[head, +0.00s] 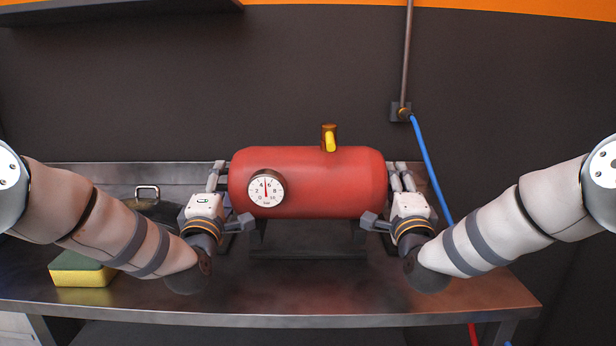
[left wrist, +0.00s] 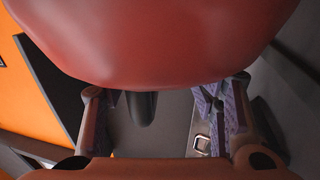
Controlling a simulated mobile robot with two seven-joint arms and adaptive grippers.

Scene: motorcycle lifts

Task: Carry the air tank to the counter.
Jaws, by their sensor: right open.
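The air tank (head: 330,180) is a red horizontal cylinder with a white dial gauge and a brass-and-yellow valve on top. Its dark feet appear to stand on the metal counter (head: 300,292). My left gripper (head: 228,198) is at the tank's left end, its fingers spread apart. In the left wrist view the tank (left wrist: 165,40) fills the top, and a dark rounded part shows between the spread fingers (left wrist: 155,110) without visible contact. My right gripper (head: 387,198) is open at the tank's right end. Contact there cannot be told.
A yellow and green sponge (head: 82,270) lies at the counter's left. A silver handle (head: 147,188) on a dark round thing is behind my left arm. A blue hose (head: 428,165) hangs from a wall fitting at right. The counter's front strip is clear.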

